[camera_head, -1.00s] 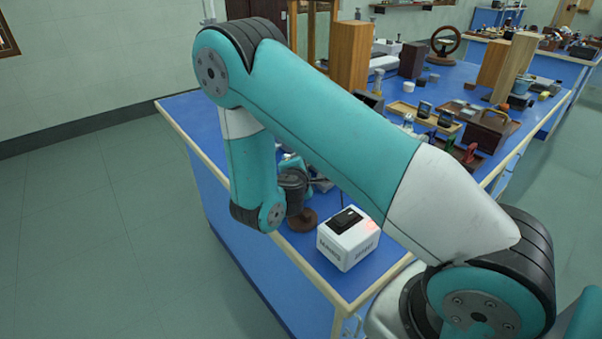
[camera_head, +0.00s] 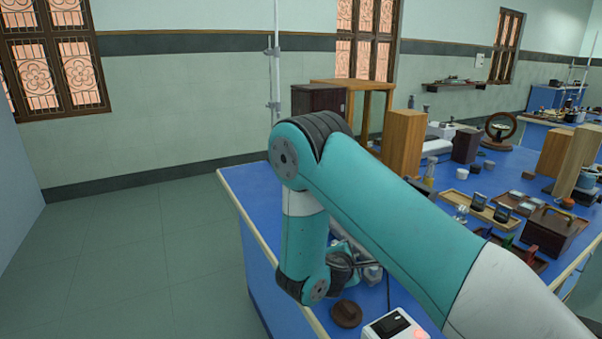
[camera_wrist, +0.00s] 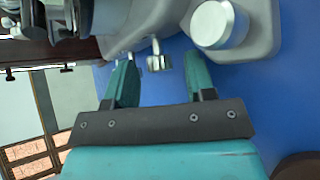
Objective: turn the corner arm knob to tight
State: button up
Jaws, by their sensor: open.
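In the wrist view a small metal knob (camera_wrist: 159,62) on a thin stem sticks out from a grey cast instrument base (camera_wrist: 262,38). I take it for the corner arm knob, but its marking and setting cannot be read. My gripper (camera_wrist: 160,72) is open, with one teal finger on each side of the knob and a gap to both. A larger silver cylinder (camera_wrist: 219,24) stands on the grey base to the right. In the head view my arm hides the gripper, the knob and most of the instrument.
A white box (camera_head: 392,328) and a round brown wooden piece (camera_head: 347,314) are near the blue bench's (camera_head: 243,183) front edge. Wooden blocks (camera_head: 403,143), trays and small apparatus crowd the bench further back. The floor to the left is clear.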

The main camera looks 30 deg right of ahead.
jog(key=r+n+g+p, duration=0.1)
jog(key=p, duration=0.2)
jog(key=shift+w+r+g, duration=0.1)
jog(key=shift+w+g, duration=0.05)
jog(key=shift+g, duration=0.25)
jog(key=g+p, duration=0.1)
jog(key=n+g+p, duration=0.1)
jog(key=shift+w+n+g+y+p, duration=0.2)
jog(key=shift+n+g+y+p, duration=0.1)
jog(key=shift+g+p, duration=0.1)
jog(key=shift+w+f+n+g+p, duration=0.25)
jog(key=shift+n+g, duration=0.25)
jog(key=shift+g, duration=0.5)
jog(key=g, duration=0.1)
jog(key=n+g, duration=0.1)
jog(key=g, duration=0.1)
jog(key=shift+w+f+n, duration=0.15)
jog(key=shift+f+n, duration=0.15)
jog(key=b+v, duration=0.1)
jog(key=v, duration=1.8)
jog(key=s+a+r+m+t+y+p, duration=0.1)
jog(key=s+r+m+y, duration=0.1)
jog(key=r, duration=0.4)
jog(key=s+a+r+m+t+y+p, duration=0.1)
jog(key=s+r+m+y, duration=0.1)
jog(key=r, duration=0.4)
jog(key=shift+s+r+m+y+p, duration=0.2)
jog(key=shift+s+m+y+p, duration=0.15)
jog(key=shift+s+y, duration=0.35)
